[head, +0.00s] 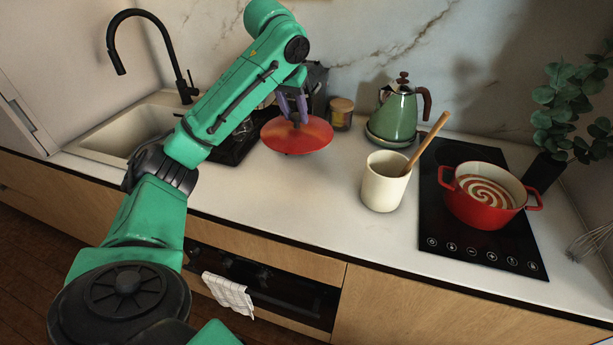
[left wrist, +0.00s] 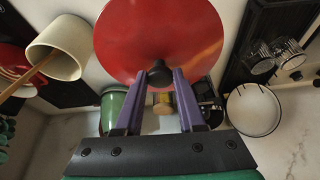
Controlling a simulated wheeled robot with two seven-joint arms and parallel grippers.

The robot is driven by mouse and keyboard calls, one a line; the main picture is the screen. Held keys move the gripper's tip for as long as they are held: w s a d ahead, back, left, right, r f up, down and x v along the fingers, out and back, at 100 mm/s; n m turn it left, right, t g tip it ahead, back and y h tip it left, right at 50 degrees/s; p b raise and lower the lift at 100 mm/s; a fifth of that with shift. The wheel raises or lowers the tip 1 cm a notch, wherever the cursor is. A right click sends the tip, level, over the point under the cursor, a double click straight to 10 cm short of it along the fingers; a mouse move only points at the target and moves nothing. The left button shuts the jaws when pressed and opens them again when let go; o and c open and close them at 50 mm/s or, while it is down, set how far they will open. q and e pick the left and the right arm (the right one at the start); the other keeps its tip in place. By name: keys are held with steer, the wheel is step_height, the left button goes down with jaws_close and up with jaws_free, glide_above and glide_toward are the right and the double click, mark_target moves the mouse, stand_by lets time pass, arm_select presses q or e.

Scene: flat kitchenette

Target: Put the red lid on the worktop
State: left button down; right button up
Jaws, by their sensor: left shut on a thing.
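The red lid (head: 297,138) is a round disc with a dark knob. My left gripper (head: 293,112) is shut on the knob, with the lid under the fingers. In the left wrist view the lid (left wrist: 160,35) fills the top middle, and the purple fingers (left wrist: 160,85) close on the knob. The lid is over the worktop (head: 290,195); whether it touches the surface I cannot tell. My right gripper does not show.
A cream crock (head: 382,187) with a wooden spoon stands right of the lid. Behind are a green kettle (head: 395,115) and a jar (head: 340,114). A red pot (head: 482,203) sits on the black hob (head: 440,215). The sink (head: 125,135) is left. The front worktop is clear.

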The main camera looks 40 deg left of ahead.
mark_target(285, 141)
arm_select(q)
steer(key=s+f, duration=0.1)
steer(key=f, duration=0.1)
steer(key=s+f, duration=0.1)
steer(key=f, duration=0.2)
steer(key=s+f, duration=0.1)
steer(key=f, duration=0.1)
steer(key=shift+s+f, duration=0.1)
steer(key=shift+f, duration=0.3)
steer(key=x, duration=0.5)
steer(key=s+x, duration=0.1)
steer(key=x, duration=0.1)
steer(key=shift+d+f, duration=0.35)
steer(key=shift+f, duration=0.2)
steer(key=shift+s+f, duration=0.2)
steer(key=shift+f, duration=0.85)
steer(key=c, duration=0.5)
jaws_free()
steer(key=shift+f, duration=0.1)
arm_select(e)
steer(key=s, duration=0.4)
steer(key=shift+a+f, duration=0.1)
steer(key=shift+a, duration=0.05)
